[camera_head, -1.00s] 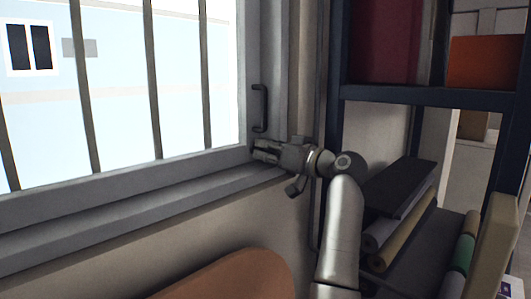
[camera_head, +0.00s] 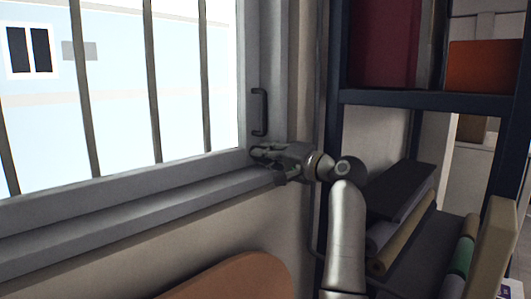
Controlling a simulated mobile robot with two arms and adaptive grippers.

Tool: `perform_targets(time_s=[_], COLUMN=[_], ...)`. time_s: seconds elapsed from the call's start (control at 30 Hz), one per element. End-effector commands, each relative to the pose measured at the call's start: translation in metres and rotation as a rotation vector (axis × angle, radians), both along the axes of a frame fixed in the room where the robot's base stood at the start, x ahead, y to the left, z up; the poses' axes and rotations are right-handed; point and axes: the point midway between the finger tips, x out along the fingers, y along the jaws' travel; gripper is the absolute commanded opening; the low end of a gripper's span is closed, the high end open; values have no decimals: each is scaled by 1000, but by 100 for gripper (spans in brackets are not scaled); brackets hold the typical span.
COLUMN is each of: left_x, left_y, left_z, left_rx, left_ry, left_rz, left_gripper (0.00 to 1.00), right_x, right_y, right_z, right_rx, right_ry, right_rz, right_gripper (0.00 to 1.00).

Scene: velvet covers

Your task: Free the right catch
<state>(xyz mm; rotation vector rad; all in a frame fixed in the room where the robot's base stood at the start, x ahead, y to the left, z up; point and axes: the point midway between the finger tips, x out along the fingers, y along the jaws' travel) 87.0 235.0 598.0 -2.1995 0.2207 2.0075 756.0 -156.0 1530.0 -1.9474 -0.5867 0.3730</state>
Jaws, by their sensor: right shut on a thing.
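The barred window (camera_head: 110,85) fills the left of the head view, with a dark upright handle (camera_head: 260,112) on its right frame. My right gripper (camera_head: 256,153) is at the lower right corner of the window frame, just below the handle and apart from it. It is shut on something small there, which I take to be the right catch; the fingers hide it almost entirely. My left gripper is not in view.
A grey sill (camera_head: 130,215) runs below the window. A dark shelf rack (camera_head: 430,98) with rolls and a dark board (camera_head: 402,188) stands close to the right of my arm. A brown rounded surface (camera_head: 235,277) is at the bottom.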

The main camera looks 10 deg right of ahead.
Motion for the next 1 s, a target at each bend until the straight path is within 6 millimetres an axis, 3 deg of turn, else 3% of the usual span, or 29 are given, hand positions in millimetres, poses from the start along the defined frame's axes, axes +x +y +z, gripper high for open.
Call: perform_targets(time_s=[0.5,1.0], left_x=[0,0], left_y=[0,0], left_z=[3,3], left_rx=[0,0], left_ry=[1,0], left_rz=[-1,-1], left_gripper=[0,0], right_x=[0,0], right_y=[-2,-2], right_z=[-1,-2], right_rx=[311,385], right_ry=[204,254], right_rz=[-4,-4], right_gripper=[0,0])
